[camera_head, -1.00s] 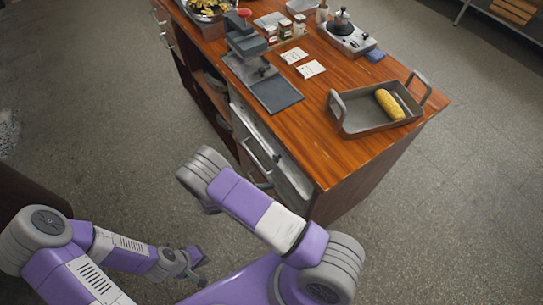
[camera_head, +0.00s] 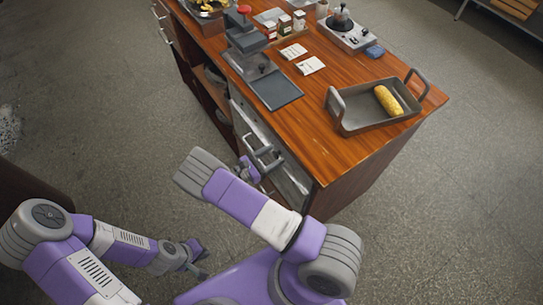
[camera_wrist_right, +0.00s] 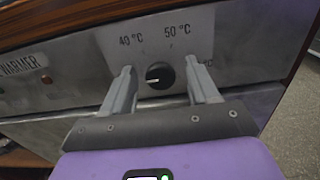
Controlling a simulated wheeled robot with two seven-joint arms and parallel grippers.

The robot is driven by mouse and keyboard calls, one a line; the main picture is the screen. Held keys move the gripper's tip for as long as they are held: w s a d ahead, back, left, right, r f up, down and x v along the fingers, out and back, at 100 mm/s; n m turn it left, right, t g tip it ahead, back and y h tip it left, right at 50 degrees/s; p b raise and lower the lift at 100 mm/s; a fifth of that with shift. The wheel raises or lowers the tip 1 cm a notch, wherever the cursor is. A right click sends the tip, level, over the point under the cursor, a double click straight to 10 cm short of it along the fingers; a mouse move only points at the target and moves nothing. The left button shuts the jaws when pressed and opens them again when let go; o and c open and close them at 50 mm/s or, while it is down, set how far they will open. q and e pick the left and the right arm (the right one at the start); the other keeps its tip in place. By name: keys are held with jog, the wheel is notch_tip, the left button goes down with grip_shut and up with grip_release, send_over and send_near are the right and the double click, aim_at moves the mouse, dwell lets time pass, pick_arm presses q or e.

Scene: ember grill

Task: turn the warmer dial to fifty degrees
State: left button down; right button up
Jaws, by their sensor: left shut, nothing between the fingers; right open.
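The black round warmer dial (camera_wrist_right: 159,75) sits on a metal panel (camera_wrist_right: 85,62) in the right wrist view. Its white mark points left, slightly downward. The 40 °C and 50 °C labels stand above it; a third label at right is partly hidden by a finger. My right gripper (camera_wrist_right: 159,80) is open, with one finger on each side of the dial; contact is not visible. In the head view my right gripper (camera_head: 265,158) is at the counter's metal front. My left gripper (camera_head: 203,262) is shut and empty, low over the floor at lower left.
The wooden counter (camera_head: 330,140) carries a grey pan (camera_head: 350,127) with a corn cob (camera_head: 388,100), a press (camera_head: 247,42) and a small burner (camera_head: 345,33). The floor around the counter is clear.

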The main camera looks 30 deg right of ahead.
jog(key=c, duration=1)
jog(key=shift+m, duration=0.3)
jog(key=m+b, duration=0.2)
jog(key=m, duration=0.2)
jog(key=shift+m, duration=0.4)
jog(key=m+b, duration=0.2)
jog(key=m, duration=0.4)
jog(key=shift+s+f+b, duration=0.15)
jog(key=shift+b, duration=0.15)
jog(key=m+b, duration=0.2)
jog(key=m, duration=0.4)
jog(key=shift+f+m, duration=0.1)
jog(key=shift+m, duration=0.3)
jog(key=m+b, duration=0.2)
jog(key=m, duration=0.3)
jog(key=shift+b, duration=0.35)
jog(key=shift+m, duration=0.4)
